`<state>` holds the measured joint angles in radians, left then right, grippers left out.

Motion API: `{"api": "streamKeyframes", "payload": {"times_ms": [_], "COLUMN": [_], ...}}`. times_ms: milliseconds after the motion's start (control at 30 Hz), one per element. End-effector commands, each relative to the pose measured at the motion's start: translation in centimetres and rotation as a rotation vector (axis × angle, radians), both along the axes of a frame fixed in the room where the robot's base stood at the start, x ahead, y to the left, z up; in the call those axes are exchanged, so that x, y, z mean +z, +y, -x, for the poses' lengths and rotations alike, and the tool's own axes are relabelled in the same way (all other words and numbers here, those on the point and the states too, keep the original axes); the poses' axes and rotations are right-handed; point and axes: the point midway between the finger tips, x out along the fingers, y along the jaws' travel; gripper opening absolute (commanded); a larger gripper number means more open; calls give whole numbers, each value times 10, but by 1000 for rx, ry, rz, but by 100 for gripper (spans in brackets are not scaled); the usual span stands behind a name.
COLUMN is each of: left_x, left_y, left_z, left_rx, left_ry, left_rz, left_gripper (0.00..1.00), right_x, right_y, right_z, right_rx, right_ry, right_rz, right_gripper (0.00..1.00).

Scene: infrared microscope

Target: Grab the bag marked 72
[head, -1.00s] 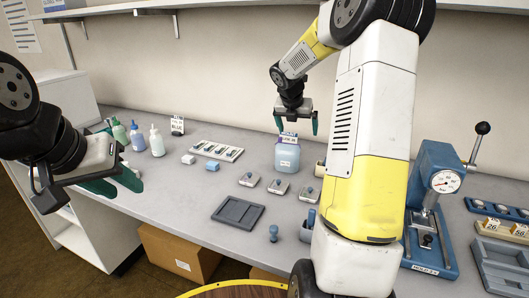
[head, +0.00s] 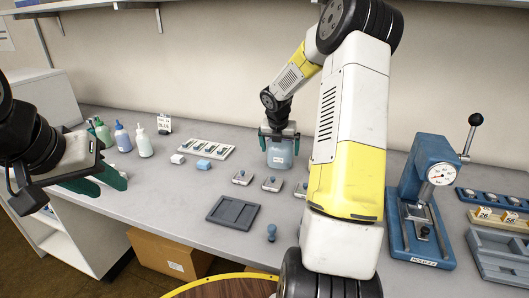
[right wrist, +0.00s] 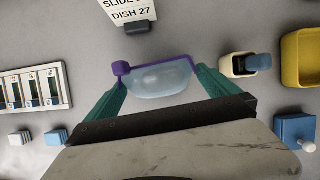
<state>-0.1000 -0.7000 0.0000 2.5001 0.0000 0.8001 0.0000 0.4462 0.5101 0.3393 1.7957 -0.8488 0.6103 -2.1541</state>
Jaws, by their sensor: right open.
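A translucent blue, bag-like container (head: 279,158) with a white label stands on the table near the back wall in the head view. The label's number is too small to read. In the right wrist view the container (right wrist: 160,80) shows a purple rim. My right gripper (head: 280,141) is open above it, pointing down, with one green finger on each side of its top. In the right wrist view the fingers (right wrist: 160,76) flank the rim; I cannot tell whether they touch it. My left gripper (head: 98,180) is open and empty at the left, over the table's front edge.
A grey tray (head: 235,212) and several small stamp-like pieces lie in front of the container. A slide rack (head: 207,148) and squeeze bottles (head: 144,143) stand left. A blue press (head: 425,205) stands right, near numbered tags (head: 498,216).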

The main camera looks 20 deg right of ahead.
Motion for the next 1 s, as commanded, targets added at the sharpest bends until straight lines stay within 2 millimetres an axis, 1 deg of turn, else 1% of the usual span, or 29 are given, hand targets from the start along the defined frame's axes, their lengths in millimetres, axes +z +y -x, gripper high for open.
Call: {"api": "streamKeyframes", "payload": {"times_ms": [100,233,333,533,567,600,667,800,833,1000], "left_x": [0,0,0,0,0,0,0,0,0,0], "left_y": [0,0,0,0,0,0,0,0,0,0], "left_z": [0,0,0,0,0,0,0,0,0,0], "left_rx": [0,0,0,0,0,0,0,0,0,0], "left_ry": [0,0,0,0,0,0,0,0,0,0], "left_rz": [0,0,0,0,0,0,0,0,0,0], "left_gripper": [36,36,36,36,36,36,36,36,36,36], "right_x": [-18,-32,-37,-38,-38,-37,-37,-37,-37,-37], "right_y": [-4,-7,-8,-8,-8,-8,-8,-8,-8,-8], "right_z": [-8,-15,-17,-17,-17,-17,-17,-17,-17,-17], "right_rx": [0,0,1,0,0,0,0,0,0,-1], "right_ry": [3,1,0,-1,-1,-1,-1,-1,-1,-1], "right_rz": [-2,-1,0,0,1,1,1,1,1,0], "right_gripper": [100,100,100,100,96,88,76,49,47,47]}}
